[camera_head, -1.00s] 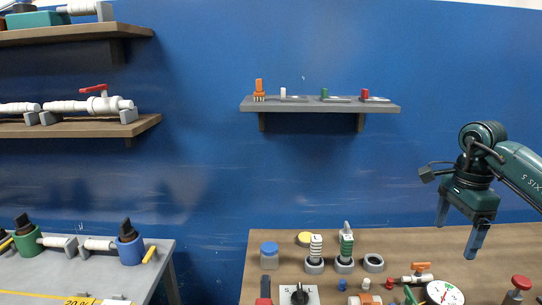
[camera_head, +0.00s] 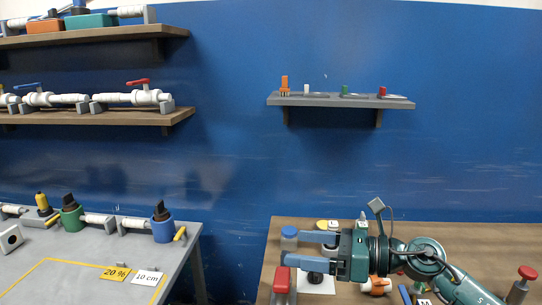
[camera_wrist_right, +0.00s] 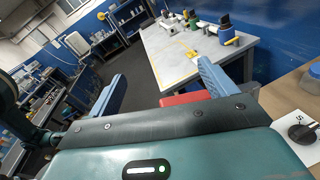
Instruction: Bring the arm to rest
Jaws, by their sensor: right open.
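My right arm comes in from the lower right in the head view. Its teal gripper (camera_head: 292,248) points left, low over the front left part of the wooden table (camera_head: 460,237). The two blue fingers are apart with nothing between them. In the wrist view the right gripper (camera_wrist_right: 160,70) is also open, its fingers spread and a red object (camera_wrist_right: 185,99) showing beyond the palm edge. The gripper and forearm hide much of the wooden table's middle. My left gripper is in neither view.
A blue-lidded jar (camera_head: 289,233) stands by the fingers and a red-topped item (camera_head: 281,278) just below them. A red-capped item (camera_head: 522,283) stands at right. The grey table (camera_head: 60,250) is at left, across a gap. A small wall shelf (camera_head: 340,101) hangs above.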

